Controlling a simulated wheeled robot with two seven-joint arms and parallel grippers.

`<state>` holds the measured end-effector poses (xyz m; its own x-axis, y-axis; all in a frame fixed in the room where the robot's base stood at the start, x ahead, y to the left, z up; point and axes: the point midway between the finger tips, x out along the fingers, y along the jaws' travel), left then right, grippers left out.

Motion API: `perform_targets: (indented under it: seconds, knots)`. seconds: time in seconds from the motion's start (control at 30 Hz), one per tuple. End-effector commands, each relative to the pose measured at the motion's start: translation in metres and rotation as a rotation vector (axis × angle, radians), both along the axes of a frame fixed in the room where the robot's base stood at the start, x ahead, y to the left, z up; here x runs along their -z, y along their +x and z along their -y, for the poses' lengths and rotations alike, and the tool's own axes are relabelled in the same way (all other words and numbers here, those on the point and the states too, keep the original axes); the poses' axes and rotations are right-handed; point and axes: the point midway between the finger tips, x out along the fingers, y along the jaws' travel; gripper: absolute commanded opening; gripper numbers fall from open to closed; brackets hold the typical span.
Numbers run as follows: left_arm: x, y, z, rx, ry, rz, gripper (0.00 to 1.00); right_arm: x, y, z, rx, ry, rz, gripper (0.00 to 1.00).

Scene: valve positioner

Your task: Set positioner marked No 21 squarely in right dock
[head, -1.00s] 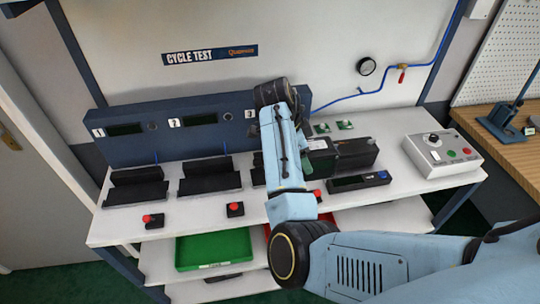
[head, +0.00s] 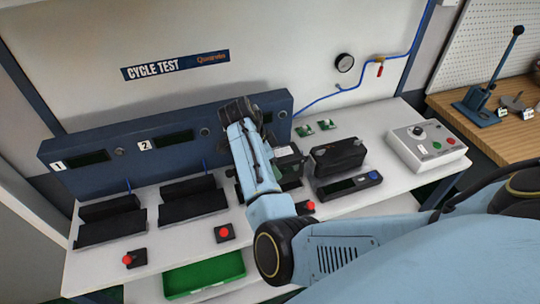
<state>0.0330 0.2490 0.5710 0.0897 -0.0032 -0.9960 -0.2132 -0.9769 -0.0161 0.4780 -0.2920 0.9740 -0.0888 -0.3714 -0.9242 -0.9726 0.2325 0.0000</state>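Three dark docks stand in a row on the white bench under a blue panel. The left dock (head: 110,222) and middle dock (head: 192,202) look empty. The right dock (head: 233,194) is mostly hidden behind my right forearm. A dark body with a pale and green top (head: 288,163) shows beside my forearm, over or at the right dock. It may be a positioner, but I cannot tell if it is held or seated. A black positioner-like unit (head: 338,157) sits farther right. No No 21 mark is readable. My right gripper is hidden by its arm; my left is out of view.
A dark handheld device (head: 348,187) lies in front of the black unit. Red buttons (head: 224,232) stand along the front edge. A grey control box (head: 426,147) is at the right. A green tray (head: 204,275) sits on the shelf below.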

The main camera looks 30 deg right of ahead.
Motion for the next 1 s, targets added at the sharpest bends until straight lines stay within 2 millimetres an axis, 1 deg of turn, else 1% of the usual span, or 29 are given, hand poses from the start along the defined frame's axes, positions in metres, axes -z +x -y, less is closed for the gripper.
perform_targets:
  seconds: [0.07,0.3,0.57,0.77,0.8,0.93,1.0]
  knots:
    - [0.0,0.0,0.0,0.0,0.0,0.0,0.36,0.004,0.001,0.001,0.001,-0.003,0.003,0.05]
    - [0.002,0.0,0.0,0.0,0.0,0.0,0.36,0.032,0.0,0.001,0.001,-0.003,0.002,0.05]
    - [0.002,0.001,0.0,0.0,0.0,0.001,0.36,0.034,0.001,0.0,0.001,-0.002,0.004,0.05]
    - [0.004,0.001,0.0,0.0,0.0,0.001,0.36,0.038,0.001,0.001,0.001,-0.002,0.004,0.05]
    - [0.004,0.001,0.001,0.0,0.0,0.001,0.36,0.04,-0.001,0.0,0.001,0.001,-0.002,0.72]
    - [0.003,0.001,0.001,0.0,0.0,0.001,0.36,0.04,-0.001,0.0,0.0,0.001,-0.001,0.89]
    - [0.004,0.001,0.001,0.0,0.0,0.001,0.36,0.04,-0.001,0.0,0.0,0.001,-0.001,0.89]
